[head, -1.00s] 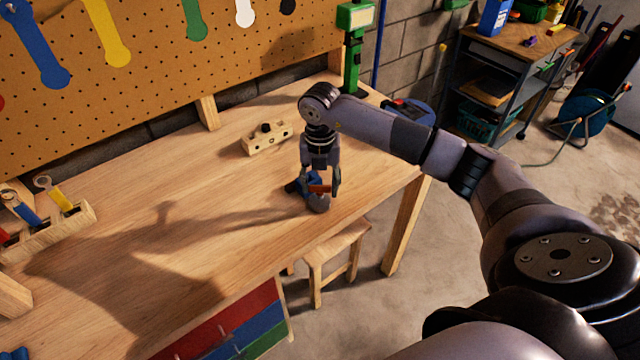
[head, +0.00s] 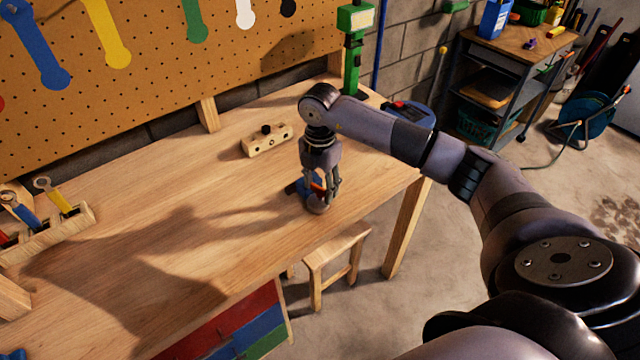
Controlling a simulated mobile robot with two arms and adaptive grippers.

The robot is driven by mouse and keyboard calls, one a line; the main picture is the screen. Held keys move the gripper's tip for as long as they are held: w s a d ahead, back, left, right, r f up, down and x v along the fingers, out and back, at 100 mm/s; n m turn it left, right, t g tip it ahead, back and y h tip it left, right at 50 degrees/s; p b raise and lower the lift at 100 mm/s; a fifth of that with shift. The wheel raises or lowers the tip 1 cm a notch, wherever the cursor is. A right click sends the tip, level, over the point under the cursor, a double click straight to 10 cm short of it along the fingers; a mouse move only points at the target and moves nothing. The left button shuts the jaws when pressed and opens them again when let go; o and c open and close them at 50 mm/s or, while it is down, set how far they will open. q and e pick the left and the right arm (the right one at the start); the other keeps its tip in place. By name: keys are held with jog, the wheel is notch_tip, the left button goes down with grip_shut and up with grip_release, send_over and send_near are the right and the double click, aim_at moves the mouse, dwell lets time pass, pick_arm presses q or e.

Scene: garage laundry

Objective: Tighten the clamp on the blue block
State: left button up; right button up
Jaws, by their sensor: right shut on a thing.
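My right gripper (head: 318,201) points down over the right part of the workbench, near its front edge. It is shut on the clamp (head: 319,206), whose grey rounded part shows at the fingertips. The blue block (head: 293,188) is beside and behind the fingers, with a red piece (head: 318,188) showing between them. The fingers hide much of the clamp and block, so I cannot tell how tightly they meet. My left gripper is not clearly seen.
The wooden workbench (head: 130,250) is mostly clear in the middle. A wooden block with holes (head: 266,141) lies behind my gripper. A wooden rack with wrenches (head: 48,232) stands at the left. A stool (head: 336,255) is below the front edge. A green stand (head: 354,60) rises at the back.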

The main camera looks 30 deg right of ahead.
aim_at(320, 187)
dwell(0.4)
jog(key=o, duration=1.1)
jog(key=shift+d, duration=0.1)
jog(key=shift+o, duration=0.2)
notch_tip(320, 187, up, 12)
